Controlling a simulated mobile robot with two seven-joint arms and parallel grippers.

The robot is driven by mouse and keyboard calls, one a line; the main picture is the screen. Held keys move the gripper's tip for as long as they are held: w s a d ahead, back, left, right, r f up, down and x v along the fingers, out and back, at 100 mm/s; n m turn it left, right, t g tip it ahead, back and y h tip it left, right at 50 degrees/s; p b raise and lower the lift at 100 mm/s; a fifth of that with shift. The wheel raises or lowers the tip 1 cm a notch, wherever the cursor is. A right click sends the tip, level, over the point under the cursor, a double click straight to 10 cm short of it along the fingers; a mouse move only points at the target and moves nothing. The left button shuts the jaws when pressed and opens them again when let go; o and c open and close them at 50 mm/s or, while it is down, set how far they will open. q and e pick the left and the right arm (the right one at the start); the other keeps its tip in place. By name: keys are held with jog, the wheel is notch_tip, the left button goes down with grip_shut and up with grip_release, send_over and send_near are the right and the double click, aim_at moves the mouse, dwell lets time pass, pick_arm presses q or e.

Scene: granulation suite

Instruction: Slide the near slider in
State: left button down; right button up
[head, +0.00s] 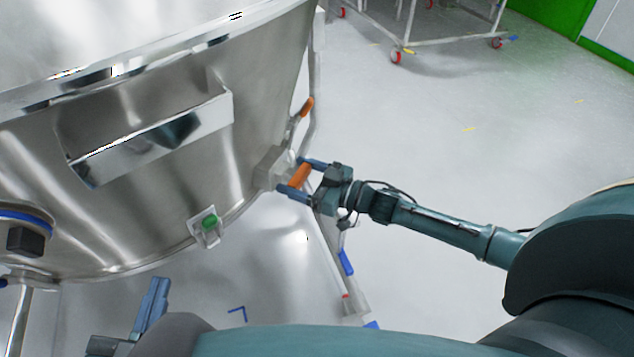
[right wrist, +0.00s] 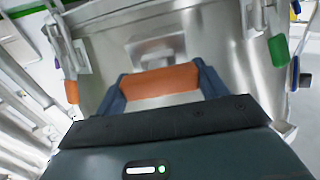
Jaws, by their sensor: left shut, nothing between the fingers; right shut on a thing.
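The near slider has an orange handle (head: 300,175) on a metal block at the side of the steel vessel (head: 215,150). My right gripper (head: 295,180) is shut on this handle, with one blue finger on each side. In the right wrist view the orange handle (right wrist: 160,81) lies across between the two fingers, in front of the steel wall. My left gripper (head: 152,305) is low at the left, below the vessel, shut and empty. How far the slider is in cannot be told.
A second orange handle (head: 307,106) is farther along the vessel's side. A green-knobbed latch (head: 208,223) is on the vessel's lower wall. A steel bracket (head: 155,140) sticks out from the vessel. A wheeled frame (head: 440,45) stands at the back. The floor at right is clear.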

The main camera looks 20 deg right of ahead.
jog(key=shift+w+a+r, duration=0.1)
jog(key=shift+a, duration=0.05)
jog(key=o, duration=1.4)
pick_arm(q)
jog(key=shift+w, duration=0.1)
pick_arm(e)
jog(key=shift+s+d, duration=0.3)
jog(key=shift+d, duration=0.05)
pick_arm(q)
jog(key=a+n+g+y+p, duration=0.1)
jog(key=y+p, duration=0.1)
jog(key=p, duration=0.1)
jog(key=shift+a+f+n+g, duration=0.15)
jog(key=shift+n+g, duration=0.15)
jog(key=shift+g, duration=0.1)
pick_arm(e)
jog(key=v, duration=1.2)
jog(key=shift+s, duration=0.15)
